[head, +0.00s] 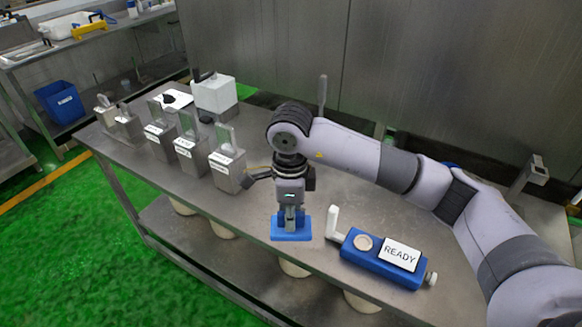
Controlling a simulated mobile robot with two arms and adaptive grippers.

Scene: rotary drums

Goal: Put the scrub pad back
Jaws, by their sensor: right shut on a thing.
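The scrub pad (283,232) looks like a small blue block with a paler part at its middle. It is at the steel table's front edge, left of the blue unit marked READY. My right gripper (290,218) points down and is shut on the pad's upper middle part. I cannot tell whether the pad touches the table or hangs just above it. My left gripper is not in view. No place marked for the pad can be made out.
The blue READY unit (349,254), with a white lever, is right of the pad. Several labelled metal holders (228,172) line the steel table (255,215) at left. A white canister (214,95) stands behind them. A steel wall (275,50) closes the back.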

